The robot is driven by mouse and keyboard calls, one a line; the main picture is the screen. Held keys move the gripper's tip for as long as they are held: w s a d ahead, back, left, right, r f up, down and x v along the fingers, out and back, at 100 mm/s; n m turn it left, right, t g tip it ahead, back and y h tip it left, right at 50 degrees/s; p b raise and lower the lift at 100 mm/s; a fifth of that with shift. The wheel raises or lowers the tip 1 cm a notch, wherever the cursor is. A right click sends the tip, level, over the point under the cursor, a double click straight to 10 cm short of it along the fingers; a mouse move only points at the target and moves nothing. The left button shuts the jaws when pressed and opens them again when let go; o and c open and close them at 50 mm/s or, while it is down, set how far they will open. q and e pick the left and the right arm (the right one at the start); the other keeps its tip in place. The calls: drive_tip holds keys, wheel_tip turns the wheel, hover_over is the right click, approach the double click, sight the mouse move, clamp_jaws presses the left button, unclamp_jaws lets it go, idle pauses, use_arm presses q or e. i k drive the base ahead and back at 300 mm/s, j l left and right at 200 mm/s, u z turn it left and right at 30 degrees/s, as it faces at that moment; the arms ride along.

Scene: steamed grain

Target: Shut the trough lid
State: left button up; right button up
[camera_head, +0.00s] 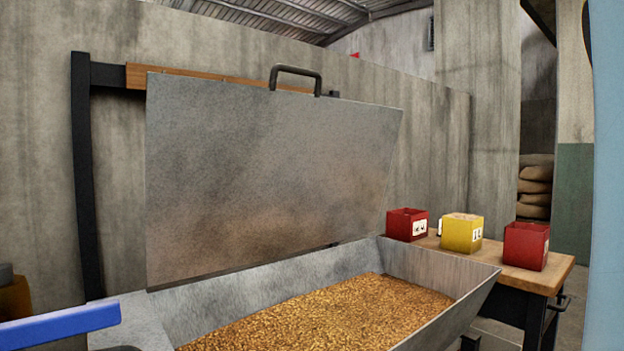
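The trough lid (265,185) is a large flat grey metal panel. It stands raised, nearly upright, along the back edge of the trough. A dark bar handle (296,72) sits on its top edge, right of the middle. The grey metal trough (455,275) lies below, open at the top, with golden grain (325,315) inside. The trough's front part is cut off by the bottom of the view. Neither of my grippers shows, so their place relative to the lid and handle cannot be seen.
A wooden-topped table (550,278) stands right of the trough. On it are a red box (402,226), a yellow box (460,235) and another red box (525,247). A dark frame post (86,180) stands left of the lid. Sacks (535,187) are stacked far back right.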

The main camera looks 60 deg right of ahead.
sight(236, 174)
drive_tip(key=z, duration=1.7)
drive_tip(key=l, duration=0.15)
